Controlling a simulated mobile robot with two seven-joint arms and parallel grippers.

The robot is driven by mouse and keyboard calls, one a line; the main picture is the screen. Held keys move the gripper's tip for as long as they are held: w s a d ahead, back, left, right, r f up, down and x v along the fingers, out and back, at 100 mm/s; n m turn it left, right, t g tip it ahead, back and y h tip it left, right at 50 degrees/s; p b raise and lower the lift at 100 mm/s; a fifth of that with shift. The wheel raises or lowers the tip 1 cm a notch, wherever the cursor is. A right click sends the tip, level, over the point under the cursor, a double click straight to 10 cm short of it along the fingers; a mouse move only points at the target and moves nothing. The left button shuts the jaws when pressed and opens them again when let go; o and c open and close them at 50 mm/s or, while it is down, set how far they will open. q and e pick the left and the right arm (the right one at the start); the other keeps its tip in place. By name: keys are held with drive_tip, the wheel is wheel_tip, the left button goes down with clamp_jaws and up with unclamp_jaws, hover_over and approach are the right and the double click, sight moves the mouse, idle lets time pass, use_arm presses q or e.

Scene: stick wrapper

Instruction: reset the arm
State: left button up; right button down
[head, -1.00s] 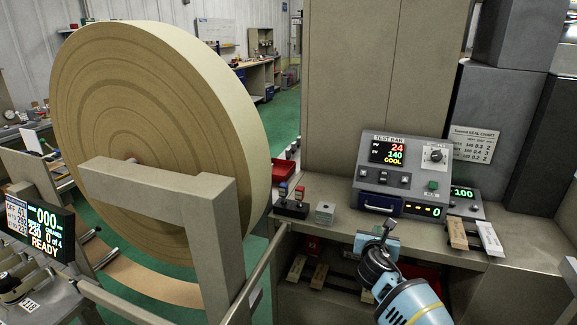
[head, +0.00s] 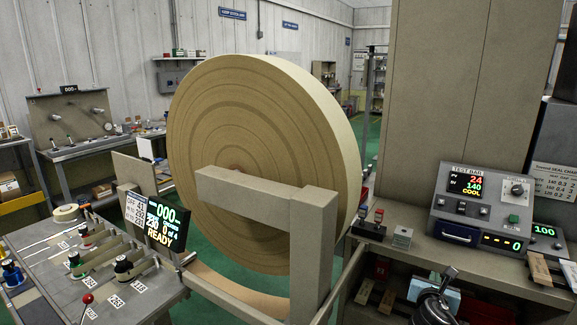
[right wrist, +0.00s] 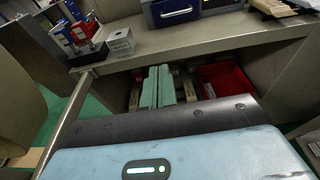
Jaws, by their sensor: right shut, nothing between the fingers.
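My right gripper (head: 447,277) is at the bottom right of the head view, in front of the bench with the test bar unit. Its fingers are closed together with nothing between them. In the right wrist view the pale green fingers (right wrist: 157,87) stand side by side below the bench's edge, in front of the open shelf. My left gripper is in neither view.
A red bin (right wrist: 224,78) sits on the shelf beneath. A large paper roll (head: 225,130) and the labelled station (head: 60,270) are left.

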drive_tip(key=s+a+f+m+g+y, duration=0.1)
drive_tip(key=s+a+f+m+y, duration=0.2)
drive_tip(key=s+a+f+m, duration=0.6)
drive_tip(key=s+a+f+m+g+y, duration=0.2)
drive_tip(key=s+a+f+m+y, duration=0.15)
drive_tip(key=s+f, duration=1)
drive_tip(key=s+a+m+y, duration=0.1)
drive_tip(key=s+a+m, duration=0.2)
drive_tip(key=s+m, duration=0.4)
drive_tip(key=s+a+f+m+g+y, duration=0.1)
drive_tip(key=s+m, duration=0.7)
drive_tip(key=s, duration=0.9)
drive_tip(key=shift+s+a+y, duration=0.3)
drive_tip(key=shift+a+y, duration=0.45)
drive_tip(key=shift+a, duration=0.3)
